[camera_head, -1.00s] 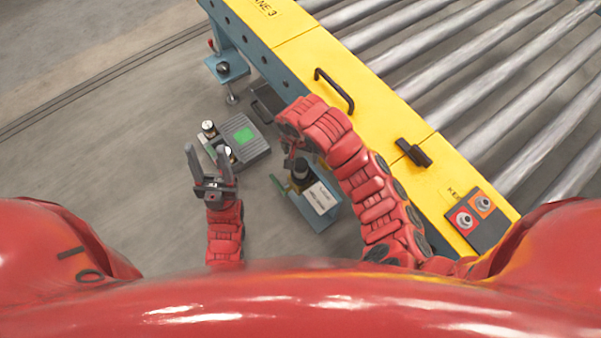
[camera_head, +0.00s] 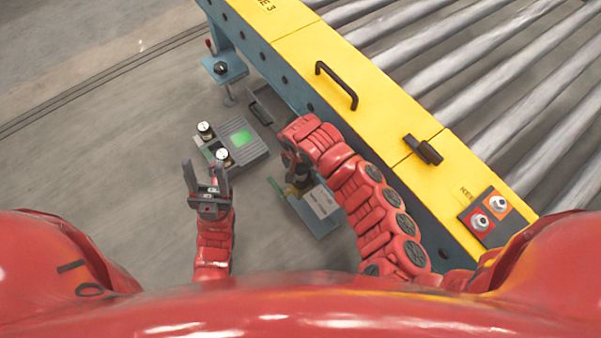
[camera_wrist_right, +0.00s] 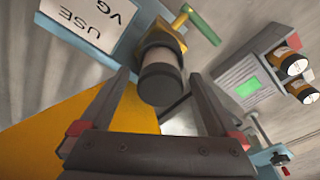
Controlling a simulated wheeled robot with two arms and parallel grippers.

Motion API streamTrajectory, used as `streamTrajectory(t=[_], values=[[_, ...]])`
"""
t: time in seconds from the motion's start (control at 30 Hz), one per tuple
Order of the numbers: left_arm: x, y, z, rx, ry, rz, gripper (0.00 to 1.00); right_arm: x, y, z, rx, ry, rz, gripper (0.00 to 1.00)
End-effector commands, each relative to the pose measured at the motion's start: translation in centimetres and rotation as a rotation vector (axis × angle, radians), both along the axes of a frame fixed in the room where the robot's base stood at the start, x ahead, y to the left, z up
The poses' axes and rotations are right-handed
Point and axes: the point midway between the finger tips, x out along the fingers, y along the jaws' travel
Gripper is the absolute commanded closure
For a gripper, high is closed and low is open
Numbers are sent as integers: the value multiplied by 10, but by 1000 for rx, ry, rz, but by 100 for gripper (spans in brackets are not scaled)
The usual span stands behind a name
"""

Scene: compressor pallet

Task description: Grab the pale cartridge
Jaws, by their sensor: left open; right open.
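A short cylinder (camera_wrist_right: 161,54) with a pale band and a dark end sits upright in a brass-coloured fitting on a blue unit (camera_head: 318,226). It is the palest cartridge-like part near my right gripper; whether it is the named cartridge I cannot tell. My right gripper (camera_wrist_right: 158,78) is open, its fingers on either side of the cylinder's dark end, with no clear contact. In the head view my right gripper (camera_head: 290,165) largely hides the cylinder. My left gripper (camera_head: 205,163) is open and empty, near the grey box.
A grey box (camera_head: 248,155) with a green screen (camera_head: 241,138) carries two small canisters (camera_head: 205,129) with pale tops. The yellow conveyor side (camera_head: 375,110) with a black handle (camera_head: 338,85) runs close beside my right arm. The floor at left is clear.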

Motion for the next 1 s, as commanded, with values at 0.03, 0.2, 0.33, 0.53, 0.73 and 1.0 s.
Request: streamTrajectory(t=[0.03,0.2,0.33,0.53,0.73,1.0], values=[[0,0,0,0,0,0,49,0,0,0,0,0,0,7],[0,0,0,0,0,0,49,0,0,0,0,1,-1,38],[0,0,0,0,0,0,49,0,0,0,0,1,-1,61],[0,0,0,0,-1,0,49,0,0,0,0,1,-1,95],[0,0,1,0,0,0,49,0,0,1,0,1,-1,95],[2,0,13,-15,12,-1,49,0,0,25,1,3,-3,95]])
